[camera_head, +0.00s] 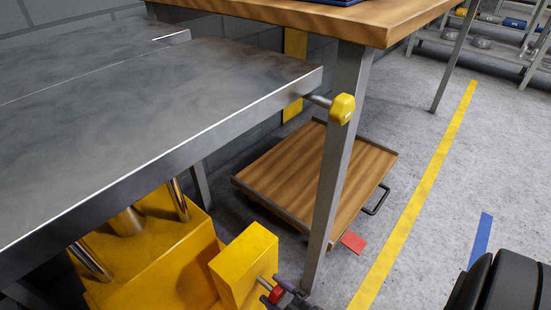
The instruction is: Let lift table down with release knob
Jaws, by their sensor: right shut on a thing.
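The lift table has a grey metal top (150,100) and a yellow base (160,260) under it. A yellow box (244,262) stands at the front right of the base. A short metal stem comes out of the box's right side and ends in a small red knob (277,296), which I take as the release knob. My right gripper (270,292) is at the bottom edge, its dark fingers shut around the red knob and partly hiding it. The rest of this gripper is mostly cut off by the frame. My left gripper is not in view.
A yellow handle (342,109) sticks out from the table top's right corner. A wooden workbench (290,12) stands behind, its metal leg (336,170) close to my right gripper. A low wooden cart (350,165) is under the bench.

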